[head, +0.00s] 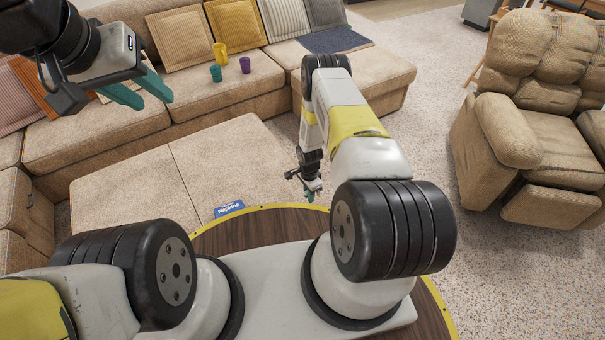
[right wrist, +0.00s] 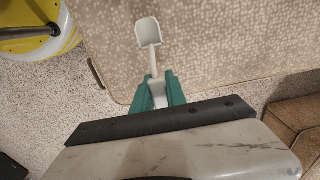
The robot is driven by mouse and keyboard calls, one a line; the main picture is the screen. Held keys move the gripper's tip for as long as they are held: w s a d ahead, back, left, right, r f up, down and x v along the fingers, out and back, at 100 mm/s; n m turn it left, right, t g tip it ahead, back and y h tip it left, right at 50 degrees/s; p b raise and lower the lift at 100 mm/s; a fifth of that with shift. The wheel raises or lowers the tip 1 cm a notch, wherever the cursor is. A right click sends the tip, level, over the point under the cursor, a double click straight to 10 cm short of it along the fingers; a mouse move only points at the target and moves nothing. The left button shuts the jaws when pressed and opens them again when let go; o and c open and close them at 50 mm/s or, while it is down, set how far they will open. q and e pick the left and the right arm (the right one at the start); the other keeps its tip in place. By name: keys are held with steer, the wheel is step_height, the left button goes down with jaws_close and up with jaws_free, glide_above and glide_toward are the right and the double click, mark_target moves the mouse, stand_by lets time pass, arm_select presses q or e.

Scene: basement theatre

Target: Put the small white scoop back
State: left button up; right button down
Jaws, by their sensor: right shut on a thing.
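The small white scoop (right wrist: 148,34) is in my right gripper (right wrist: 157,92), its handle between the two teal fingers and its head pointing away from them in the right wrist view. In the head view my right gripper (head: 309,192) hangs low beside the right edge of the beige ottoman (head: 180,165); the scoop cannot be made out there. In the right wrist view a beige patterned surface lies behind the scoop. My left gripper (head: 138,90) is raised at the upper left of the head view, its teal fingers apart with nothing between them.
A blue napkin box (head: 229,209) is at the ottoman's near edge. A yellow cup (head: 220,52), a purple cup (head: 245,65) and a teal cup (head: 215,74) stand on the sofa (head: 115,130). A recliner (head: 535,130) is at the right. Carpet (head: 415,130) between is clear.

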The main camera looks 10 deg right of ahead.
steer(key=shift+f, duration=3.15)
steer(key=shift+f, duration=0.1)
steer(key=c, duration=1.3)
jaws_free()
steer(key=shift+c, duration=0.2)
